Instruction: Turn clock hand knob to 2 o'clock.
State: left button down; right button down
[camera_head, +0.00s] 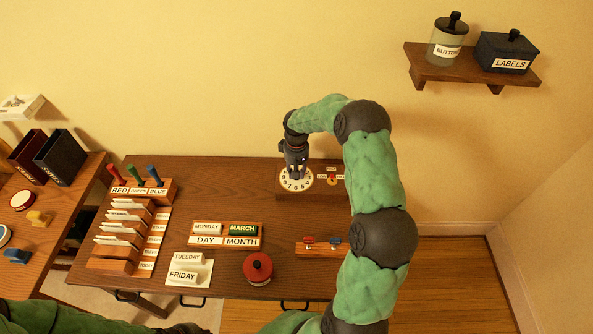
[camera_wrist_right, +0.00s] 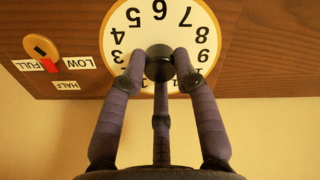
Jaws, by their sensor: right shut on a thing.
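The white clock dial (camera_head: 297,180) with black numerals is on a wooden panel at the back of the desk. It also fills the top of the right wrist view (camera_wrist_right: 128,45), where its numerals appear upside down. My right gripper (camera_head: 296,168) reaches down over the dial from above. In the right wrist view its fingers (camera_wrist_right: 160,75) are closed around the dark round knob (camera_wrist_right: 159,58) at the dial's middle. The clock hand cannot be made out, so where it points is hidden. My left gripper is not in view; only a green arm part shows at the lower left.
Beside the dial is a lever (camera_wrist_right: 42,50) with FULL, LOW and HALF labels. The desk (camera_head: 215,175) holds a card rack (camera_head: 122,235), DAY/MONTH block (camera_head: 225,241), red-lidded pot (camera_head: 258,269) and small switch block (camera_head: 318,250). A wall shelf (camera_head: 470,68) is at upper right.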

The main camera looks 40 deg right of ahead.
dwell(0.5)
jog(key=c, duration=1)
grip_release()
jog(key=shift+o, duration=0.2)
notch_tip(320, 180, up, 12)
